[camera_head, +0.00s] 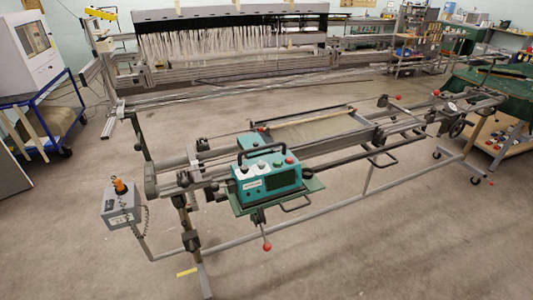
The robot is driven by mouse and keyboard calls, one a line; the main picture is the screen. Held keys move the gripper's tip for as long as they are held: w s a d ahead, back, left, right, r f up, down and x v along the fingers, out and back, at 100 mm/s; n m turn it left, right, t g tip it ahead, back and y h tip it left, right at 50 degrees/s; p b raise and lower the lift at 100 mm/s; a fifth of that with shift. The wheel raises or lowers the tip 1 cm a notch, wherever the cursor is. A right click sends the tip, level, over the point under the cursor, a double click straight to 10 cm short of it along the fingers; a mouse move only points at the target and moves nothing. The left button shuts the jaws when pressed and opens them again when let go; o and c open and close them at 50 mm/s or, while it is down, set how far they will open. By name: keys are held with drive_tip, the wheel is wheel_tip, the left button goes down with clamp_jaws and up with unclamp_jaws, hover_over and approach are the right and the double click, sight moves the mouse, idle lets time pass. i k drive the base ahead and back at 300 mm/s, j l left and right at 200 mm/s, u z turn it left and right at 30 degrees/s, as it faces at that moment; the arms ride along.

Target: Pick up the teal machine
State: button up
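My gripper is not in view, and nothing is seen touching the machine.
A grey control box (121,206) with an orange knob is at the frame's left end. A blue cart (42,105) stands at the left. A threaded loom (230,45) spans the back. Shelves and a green-covered table (500,85) are at right.

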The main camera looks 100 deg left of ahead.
sight(258, 188)
drive_tip(key=j+u, duration=0.2)
drive_tip(key=u, duration=2.1)
drive_tip(key=z, duration=3)
drive_tip(key=u, duration=2)
drive_tip(key=i+u, duration=0.1)
drive_tip(key=u, duration=0.3)
drive_tip(key=l+u, duration=0.15)
drive_tip(key=u, duration=0.25)
drive_tip(key=i+l+u, duration=0.1)
drive_tip(key=u, duration=0.35)
drive_tip(key=l+u, duration=0.15)
drive_tip(key=u, duration=0.25)
drive_tip(key=l+u, duration=0.15)
drive_tip(key=u, duration=0.25)
drive_tip(key=i+l, duration=0.05)
